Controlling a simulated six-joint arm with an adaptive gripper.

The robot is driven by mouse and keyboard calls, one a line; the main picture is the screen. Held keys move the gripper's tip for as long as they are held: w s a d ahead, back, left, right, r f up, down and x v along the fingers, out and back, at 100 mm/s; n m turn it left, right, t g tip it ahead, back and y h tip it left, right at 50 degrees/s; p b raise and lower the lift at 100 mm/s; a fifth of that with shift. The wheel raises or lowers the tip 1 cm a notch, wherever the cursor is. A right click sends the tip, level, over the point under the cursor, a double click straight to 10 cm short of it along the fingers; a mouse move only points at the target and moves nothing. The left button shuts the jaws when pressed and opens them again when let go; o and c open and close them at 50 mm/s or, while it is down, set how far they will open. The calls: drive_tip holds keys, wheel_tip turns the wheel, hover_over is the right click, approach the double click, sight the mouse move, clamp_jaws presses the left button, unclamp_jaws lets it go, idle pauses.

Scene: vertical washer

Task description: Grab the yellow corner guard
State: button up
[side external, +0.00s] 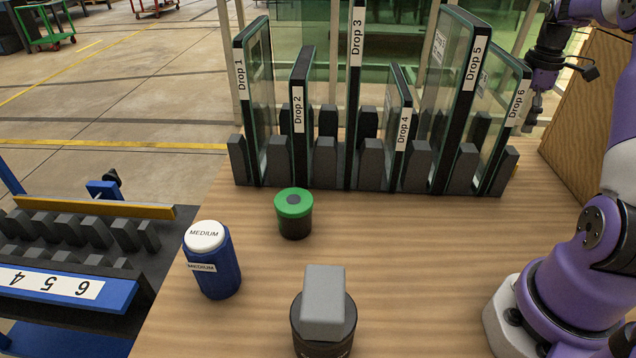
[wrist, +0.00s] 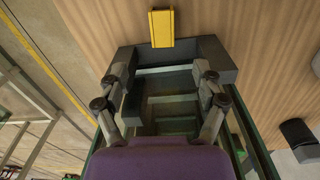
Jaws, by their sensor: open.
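The yellow corner guard (wrist: 161,27) lies on the wooden table at the top middle of the wrist view, against or just beyond a dark grey rack block (wrist: 215,58). In the side external view my gripper (side external: 531,118) is beside the "Drop 6" glass panel (side external: 505,115), above table level.
Upright glass panels labelled Drop 1 to Drop 6 stand in the grey rack (side external: 325,165). A wooden board (side external: 590,105) leans at right. A green-lidded jar (side external: 294,213), blue MEDIUM bottle (side external: 213,262) and grey block (side external: 324,300) stand in front. A slotted cart (side external: 75,250) is at left.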

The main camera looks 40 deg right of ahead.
wheel_tip(320, 180, down, 6)
drive_tip(key=shift+s+a+r, duration=0.1)
wheel_tip(320, 180, down, 6)
drive_tip(key=shift+r, duration=0.1)
drive_tip(key=c, duration=1)
